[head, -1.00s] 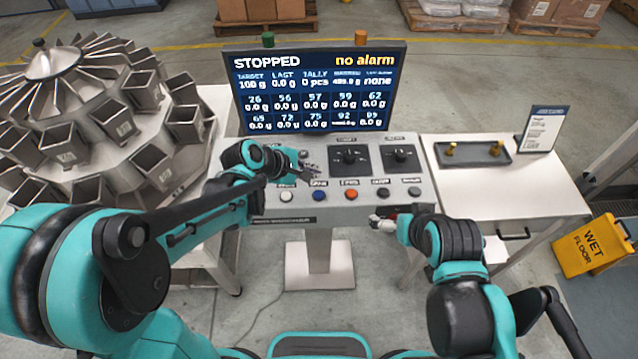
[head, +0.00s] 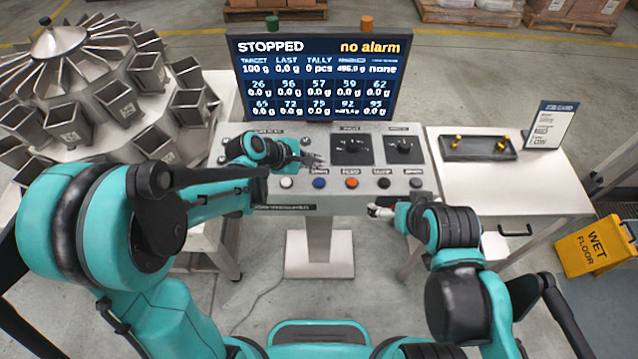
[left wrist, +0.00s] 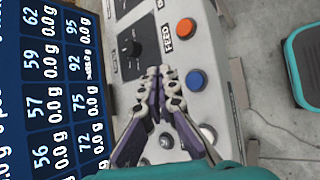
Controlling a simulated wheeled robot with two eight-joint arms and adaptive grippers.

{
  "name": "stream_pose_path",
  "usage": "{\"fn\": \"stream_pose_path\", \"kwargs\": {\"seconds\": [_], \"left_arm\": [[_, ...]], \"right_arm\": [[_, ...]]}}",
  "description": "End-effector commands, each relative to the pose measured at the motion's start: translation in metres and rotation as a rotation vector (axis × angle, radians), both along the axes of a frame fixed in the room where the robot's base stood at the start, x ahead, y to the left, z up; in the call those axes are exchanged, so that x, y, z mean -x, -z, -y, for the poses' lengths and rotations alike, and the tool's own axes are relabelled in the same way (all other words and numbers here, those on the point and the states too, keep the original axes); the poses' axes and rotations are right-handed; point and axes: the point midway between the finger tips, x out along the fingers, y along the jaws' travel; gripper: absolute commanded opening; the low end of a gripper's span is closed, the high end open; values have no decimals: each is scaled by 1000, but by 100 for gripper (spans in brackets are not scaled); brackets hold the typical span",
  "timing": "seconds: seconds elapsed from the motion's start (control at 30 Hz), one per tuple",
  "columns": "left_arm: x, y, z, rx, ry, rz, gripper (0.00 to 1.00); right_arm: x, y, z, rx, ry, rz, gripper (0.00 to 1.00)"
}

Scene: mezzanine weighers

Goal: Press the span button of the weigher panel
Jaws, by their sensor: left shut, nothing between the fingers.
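The weigher panel (head: 335,205) is a grey sloped console with a row of buttons along its front. The blue button (head: 320,183) is second from the left; its label is too blurred to read surely now. It also shows in the left wrist view (left wrist: 196,80), beside the orange button labelled FEED. My left gripper (head: 316,160) is shut and empty over the panel, behind the blue button in the head view. In the left wrist view its closed fingertips (left wrist: 160,73) lie left of the blue button, apart from it in the picture. My right gripper (head: 376,211) is near the panel's front edge; its fingers are unclear.
White (head: 287,183), orange (head: 351,183), black (head: 383,183) and grey (head: 416,183) buttons share the row. Dark knob plates (head: 350,149) sit behind. The screen (head: 317,76) reads STOPPED and no alarm. A side table (head: 500,190) with a tray stands right.

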Motion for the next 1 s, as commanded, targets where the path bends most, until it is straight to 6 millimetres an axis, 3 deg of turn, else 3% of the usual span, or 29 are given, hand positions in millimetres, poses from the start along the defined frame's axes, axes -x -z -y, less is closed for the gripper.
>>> {"fn": "stream_pose_path", "kwargs": {"seconds": [0.2,0.4,1.0], "left_arm": [[0,37,0,0,0,0,0],[0,60,0,0,0,0,0],[0,63,0,0,0,0,0]], "right_arm": [[0,29,0,0,0,0,100],[0,50,0,0,0,0,100],[0,52,0,0,0,0,100]]}}
